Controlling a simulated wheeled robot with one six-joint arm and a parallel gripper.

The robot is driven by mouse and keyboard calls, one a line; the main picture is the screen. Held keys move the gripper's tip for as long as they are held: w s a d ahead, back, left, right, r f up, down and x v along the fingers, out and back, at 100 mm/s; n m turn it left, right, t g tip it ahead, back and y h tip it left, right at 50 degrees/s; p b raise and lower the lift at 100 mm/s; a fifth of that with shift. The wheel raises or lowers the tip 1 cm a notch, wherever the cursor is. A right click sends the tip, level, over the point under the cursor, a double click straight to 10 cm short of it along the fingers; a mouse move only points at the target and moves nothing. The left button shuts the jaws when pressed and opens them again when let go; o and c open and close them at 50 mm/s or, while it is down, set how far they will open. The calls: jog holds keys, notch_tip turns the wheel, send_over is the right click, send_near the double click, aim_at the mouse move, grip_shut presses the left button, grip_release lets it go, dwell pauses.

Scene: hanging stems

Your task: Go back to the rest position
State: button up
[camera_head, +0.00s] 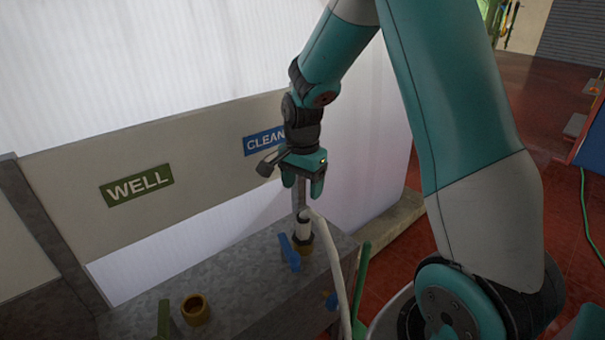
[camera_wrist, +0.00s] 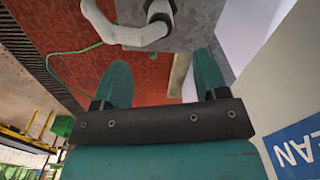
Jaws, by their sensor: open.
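My gripper (camera_head: 304,186) points down at the end of my teal arm, in front of the blue CLEAN sign. Its two fingers are apart and look empty. Just below it in the head view, a white hose end (camera_head: 303,230) stands in a brass fitting (camera_head: 302,246) on the grey bench. In the wrist view my gripper (camera_wrist: 163,85) shows spread fingers, with the white hose (camera_wrist: 130,33) beyond the fingertips. I cannot tell from the head view how wide the gap to the hose is.
A blue lever (camera_head: 289,253) stands beside the hose fitting. An empty brass fitting (camera_head: 195,309) and a green lever (camera_head: 164,318) are at the bench's front left, under the green WELL sign (camera_head: 137,188). A pale panel wall is behind. Red floor lies to the right.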

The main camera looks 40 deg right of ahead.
jog(key=shift+r, duration=2)
